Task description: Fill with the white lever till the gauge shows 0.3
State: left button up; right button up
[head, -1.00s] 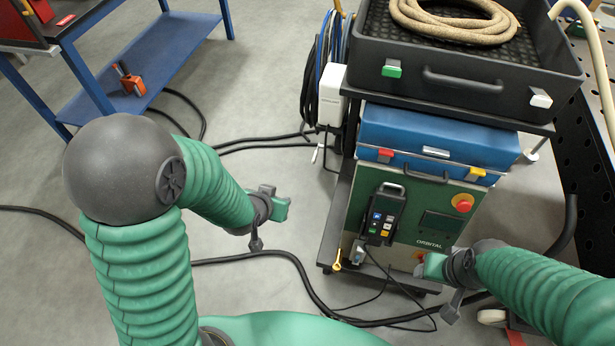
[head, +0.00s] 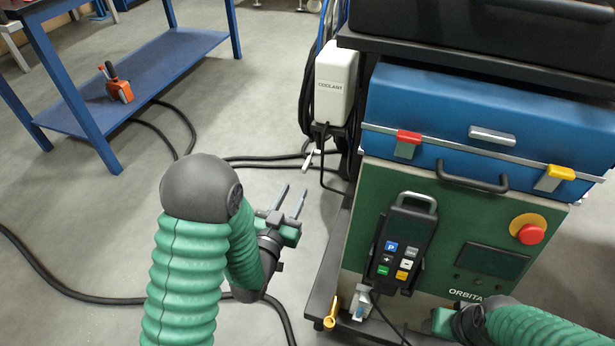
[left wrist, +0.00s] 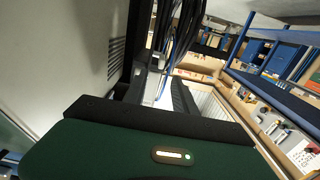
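A white box marked COOLANT (head: 336,84) hangs at the left side of the cart. A small white lever (head: 309,159) sticks out below it, by a dark hose. No readable gauge shows. My left gripper (head: 291,195) is left of the cart, in front of and below the lever, apart from it. Its two fingers are spread with nothing between them.
The green cabinet (head: 455,220) carries a hand control (head: 401,242), a red stop button (head: 529,232) and a blue case (head: 480,120). Black cables (head: 265,160) lie on the floor. A blue bench (head: 150,75) stands at the left.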

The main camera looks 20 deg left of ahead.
aim_at(304, 171)
pick_arm(q)
jog(key=w+b, duration=0.3)
jog(key=w, duration=0.8)
jog(key=shift+w+d, duration=0.1)
jog(key=shift+w, duration=0.25)
jog(key=shift+c, duration=0.3)
grip_shut()
dwell(0.3)
